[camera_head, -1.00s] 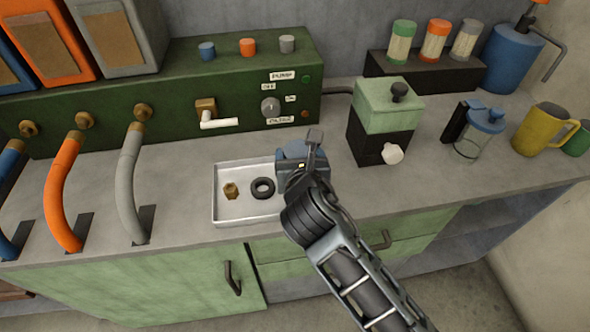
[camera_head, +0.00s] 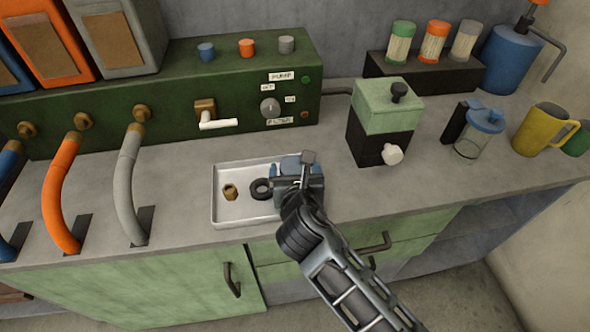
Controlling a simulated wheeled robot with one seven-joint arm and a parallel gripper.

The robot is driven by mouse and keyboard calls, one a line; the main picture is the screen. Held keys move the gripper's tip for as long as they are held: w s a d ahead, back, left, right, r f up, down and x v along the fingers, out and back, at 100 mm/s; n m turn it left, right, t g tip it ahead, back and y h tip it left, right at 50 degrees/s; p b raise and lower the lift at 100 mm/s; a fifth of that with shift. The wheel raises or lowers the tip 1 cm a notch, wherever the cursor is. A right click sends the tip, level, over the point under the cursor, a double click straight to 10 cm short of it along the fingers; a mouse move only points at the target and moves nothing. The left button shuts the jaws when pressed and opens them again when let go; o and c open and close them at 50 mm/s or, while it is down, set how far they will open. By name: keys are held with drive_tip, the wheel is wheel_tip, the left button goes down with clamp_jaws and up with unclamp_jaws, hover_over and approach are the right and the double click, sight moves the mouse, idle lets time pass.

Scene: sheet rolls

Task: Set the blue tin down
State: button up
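The blue tin (camera_head: 290,163) is mostly hidden by my gripper (camera_head: 294,171); only part of its blue surface shows. My gripper's fingers are at the tin's sides and appear closed on it. The tin is at the right end of the shallow white tray (camera_head: 237,208), low over it or on it; I cannot tell whether it touches the tray floor. In the tray, a black ring (camera_head: 261,189) lies just left of my gripper and a brass nut (camera_head: 230,192) lies further left.
A green and black box with a white knob (camera_head: 392,155) stands right of the tray. A lidded clear jar (camera_head: 470,147) and a yellow mug (camera_head: 541,130) stand further right. The green pump panel (camera_head: 160,90) is behind, with hoses at left. Bare counter lies between tray and box.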

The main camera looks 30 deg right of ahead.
drive_tip(key=shift+o, duration=0.9)
drive_tip(key=shift+r, duration=0.2)
drive_tip(key=v, duration=1.2)
drive_tip(key=shift+s+f, duration=0.15)
